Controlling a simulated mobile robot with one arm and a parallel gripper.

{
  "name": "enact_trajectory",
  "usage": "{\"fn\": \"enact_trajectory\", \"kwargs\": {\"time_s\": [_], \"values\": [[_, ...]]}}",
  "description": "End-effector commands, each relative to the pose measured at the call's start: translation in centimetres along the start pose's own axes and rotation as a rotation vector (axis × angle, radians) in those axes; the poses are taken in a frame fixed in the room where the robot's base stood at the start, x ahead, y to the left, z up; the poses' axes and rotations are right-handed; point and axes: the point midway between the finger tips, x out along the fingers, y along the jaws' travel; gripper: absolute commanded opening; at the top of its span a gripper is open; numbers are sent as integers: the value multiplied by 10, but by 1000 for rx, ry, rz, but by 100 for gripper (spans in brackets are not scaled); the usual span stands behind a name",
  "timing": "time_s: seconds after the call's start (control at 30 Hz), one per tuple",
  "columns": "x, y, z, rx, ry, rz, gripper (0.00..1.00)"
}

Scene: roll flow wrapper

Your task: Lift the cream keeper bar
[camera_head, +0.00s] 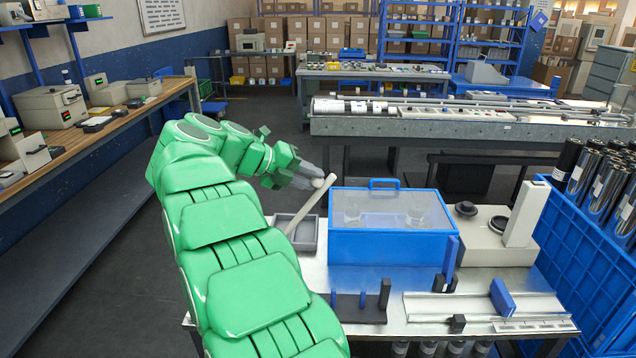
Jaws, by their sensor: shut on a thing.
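The cream keeper bar (308,208) is a slim rod, tilted in the picture, left of the blue box. Its upper end is at my gripper (318,178), which is shut on it. The grey fingers partly hide that upper end. The lower end reaches down in front of a small grey tray (306,240) at the table's left edge. Whether the bar touches the tray or hangs clear of it, I cannot tell.
A blue box (387,246) with a clear lid and handle stands right of the bar on the metal table (385,318). A cream device (484,246) stands further right. A blue crate (568,248) holds dark rolls.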

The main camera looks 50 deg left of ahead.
Motion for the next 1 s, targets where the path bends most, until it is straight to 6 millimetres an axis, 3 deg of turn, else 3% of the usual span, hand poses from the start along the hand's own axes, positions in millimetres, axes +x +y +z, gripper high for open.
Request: {"fn": "enact_trajectory", "kwargs": {"time_s": [0.4,1.0], "values": [[-24,6,11,-28,-3,-67,0],[-33,8,14,-40,-1,-91,0]]}}
